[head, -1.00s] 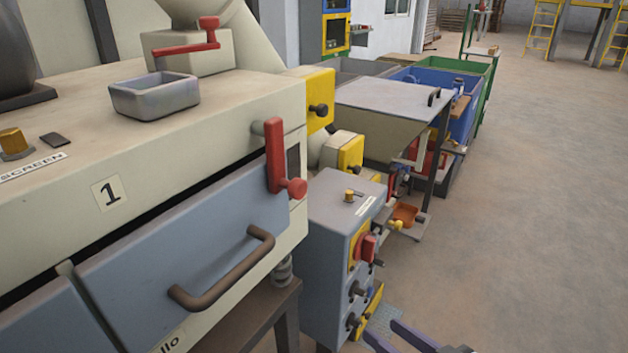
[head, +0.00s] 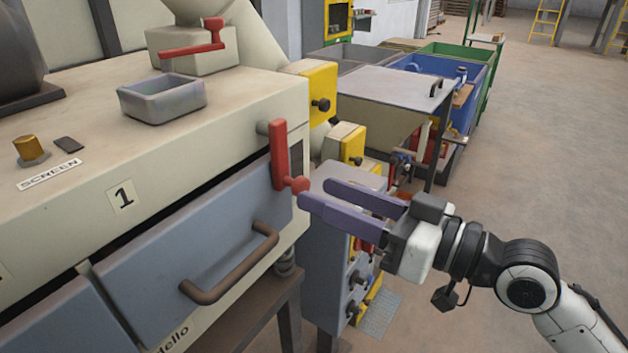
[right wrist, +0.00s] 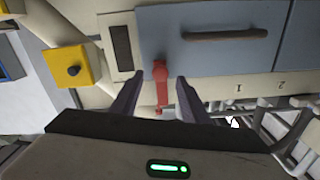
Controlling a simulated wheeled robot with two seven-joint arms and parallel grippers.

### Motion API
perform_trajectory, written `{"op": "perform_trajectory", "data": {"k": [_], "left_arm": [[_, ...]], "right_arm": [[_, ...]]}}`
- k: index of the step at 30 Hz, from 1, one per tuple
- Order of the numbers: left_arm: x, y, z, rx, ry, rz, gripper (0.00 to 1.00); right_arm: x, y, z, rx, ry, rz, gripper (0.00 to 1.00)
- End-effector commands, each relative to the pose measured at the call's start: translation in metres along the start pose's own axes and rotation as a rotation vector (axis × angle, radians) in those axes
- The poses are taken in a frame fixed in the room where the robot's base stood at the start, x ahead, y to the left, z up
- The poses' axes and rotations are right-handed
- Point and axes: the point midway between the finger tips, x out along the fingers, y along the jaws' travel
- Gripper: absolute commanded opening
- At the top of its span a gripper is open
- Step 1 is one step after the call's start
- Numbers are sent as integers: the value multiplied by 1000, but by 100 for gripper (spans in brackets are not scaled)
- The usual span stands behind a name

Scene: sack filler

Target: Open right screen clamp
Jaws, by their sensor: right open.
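The right screen clamp (head: 279,155) is a red lever with a round red knob at its lower end, on the front right corner of the screen machine. It stands upright in the head view, against the right end of the grey drawer front (head: 195,255). My right gripper (head: 312,192) is open, its purple fingertips close to the knob. In the right wrist view the red clamp (right wrist: 161,88) shows between the two fingers (right wrist: 157,82). I cannot tell whether the fingers touch it. My left gripper is not in view.
A dark handle (head: 235,270) sticks out of the drawer front. A yellow box with a black knob (head: 316,95) is just right of the clamp. A grey control cabinet (head: 325,265) stands below my right gripper. The floor (head: 560,150) to the right is clear.

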Motion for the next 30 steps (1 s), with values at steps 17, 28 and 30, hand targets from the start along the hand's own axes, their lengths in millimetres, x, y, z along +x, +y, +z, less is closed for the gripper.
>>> {"op": "perform_trajectory", "data": {"k": [17, 28, 30], "left_arm": [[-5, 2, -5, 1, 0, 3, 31], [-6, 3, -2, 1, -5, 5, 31], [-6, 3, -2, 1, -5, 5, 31]], "right_arm": [[31, 0, 1, -1, -1, 0, 42], [31, 0, 1, -1, -1, 1, 0], [31, 0, 1, 0, -1, 1, 0]]}}
